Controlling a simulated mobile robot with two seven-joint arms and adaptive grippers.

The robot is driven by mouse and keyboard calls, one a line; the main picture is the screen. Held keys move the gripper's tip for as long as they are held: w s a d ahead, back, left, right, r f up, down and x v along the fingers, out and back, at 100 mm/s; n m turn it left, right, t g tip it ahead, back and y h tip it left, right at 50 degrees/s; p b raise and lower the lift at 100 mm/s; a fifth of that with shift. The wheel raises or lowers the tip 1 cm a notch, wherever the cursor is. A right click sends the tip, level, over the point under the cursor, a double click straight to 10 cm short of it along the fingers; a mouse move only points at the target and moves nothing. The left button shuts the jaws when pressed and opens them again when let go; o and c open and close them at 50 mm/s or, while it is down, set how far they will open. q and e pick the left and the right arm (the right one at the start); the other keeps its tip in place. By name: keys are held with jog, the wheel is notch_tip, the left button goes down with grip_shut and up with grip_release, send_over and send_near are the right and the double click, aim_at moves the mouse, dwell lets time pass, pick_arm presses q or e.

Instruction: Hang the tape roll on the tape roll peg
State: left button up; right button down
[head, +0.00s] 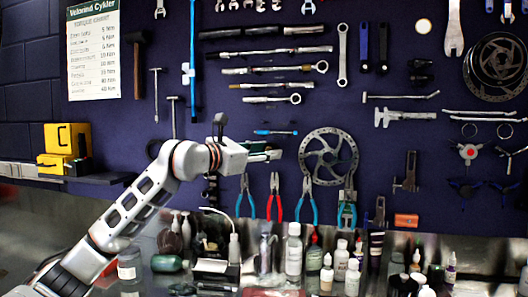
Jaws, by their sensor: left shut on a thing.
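My left gripper (266,152) is in front of the dark blue tool wall, left of the big brake disc and above the pliers. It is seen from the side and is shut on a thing. A dark and greenish edge shows at its fingers, too small to tell clearly; it may be the tape roll. I cannot make out the tape roll peg for certain. A plain cream disc (423,26) is on the wall at the upper right. A dark round thing (154,149) is partly hidden behind my left arm. My right gripper is not in view.
A brake disc (328,156) hangs right of my gripper. Pliers (274,198) hang below it. Several bottles (293,250) crowd the bench under the wall. A yellow case (66,141) stands on a shelf (105,178) at the left. Wrenches and bars hang above.

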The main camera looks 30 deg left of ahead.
pick_arm(q)
jog(key=shift+w+a+f+b, duration=0.1)
jog(key=shift+w+a, duration=0.05)
jog(key=shift+w, duration=0.5)
jog(key=shift+w+a+f+b, duration=0.1)
jog(key=shift+w+a, duration=0.1)
jog(key=shift+w, duration=0.5)
jog(key=shift+w+a+f+b, duration=0.1)
jog(key=shift+w+a, duration=0.05)
jog(key=shift+w, duration=0.5)
jog(key=shift+w+a+p, duration=0.2)
jog(key=shift+w+p, duration=0.25)
jog(key=shift+w, duration=0.15)
jog(key=o, duration=1.1)
jog(key=shift+c, duration=0.2)
send_near(264, 151)
jog(key=shift+w+a, duration=0.15)
jog(key=shift+w, duration=0.55)
